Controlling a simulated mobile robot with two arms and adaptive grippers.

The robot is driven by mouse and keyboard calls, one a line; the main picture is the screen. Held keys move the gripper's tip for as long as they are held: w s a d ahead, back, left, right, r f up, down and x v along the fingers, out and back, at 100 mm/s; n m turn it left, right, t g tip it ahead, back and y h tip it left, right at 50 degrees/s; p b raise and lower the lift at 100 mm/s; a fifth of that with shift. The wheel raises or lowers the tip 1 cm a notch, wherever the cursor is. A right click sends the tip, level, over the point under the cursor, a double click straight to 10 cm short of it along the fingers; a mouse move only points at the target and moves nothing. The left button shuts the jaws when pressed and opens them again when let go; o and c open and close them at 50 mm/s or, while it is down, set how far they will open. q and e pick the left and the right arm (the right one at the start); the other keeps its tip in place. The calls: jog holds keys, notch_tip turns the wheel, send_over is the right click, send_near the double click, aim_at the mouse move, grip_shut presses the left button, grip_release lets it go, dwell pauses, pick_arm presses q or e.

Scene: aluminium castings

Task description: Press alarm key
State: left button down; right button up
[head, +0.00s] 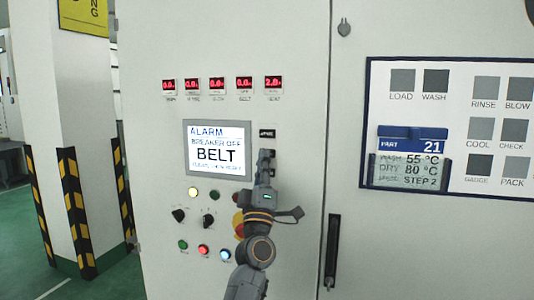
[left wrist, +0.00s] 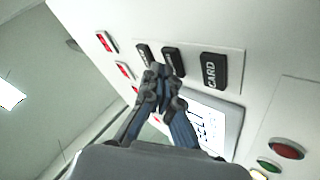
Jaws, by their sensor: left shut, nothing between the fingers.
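A grey cabinet front carries a lit screen (head: 217,149) reading ALARM, BREAKER OFF, BELT. Black keys stand in a column just right of it. In the head view the top key (head: 266,133) shows, and my left gripper (head: 265,158) covers those below. The left wrist view shows three keys: one marked CARD (left wrist: 213,70), a middle key (left wrist: 174,62) and another key (left wrist: 144,54). The labels of the last two are partly hidden or unreadable. My left gripper (left wrist: 160,70) is shut and empty, its fingertips at the middle key; I cannot tell whether they touch it.
Red number displays (head: 218,84) sit above the screen. Knobs, coloured lamps (head: 203,249) and a partly hidden red-and-yellow button (head: 238,224) lie below, near my arm. A door handle (head: 332,250) and a blue-framed board (head: 450,125) are at right. A striped pillar (head: 75,160) stands left.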

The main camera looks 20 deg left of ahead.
pick_arm(q)
jog(key=shift+s, duration=0.55)
jog(key=s+p, duration=0.3)
jog(key=s, duration=0.2)
jog(key=shift+a, duration=0.1)
dwell(0.5)
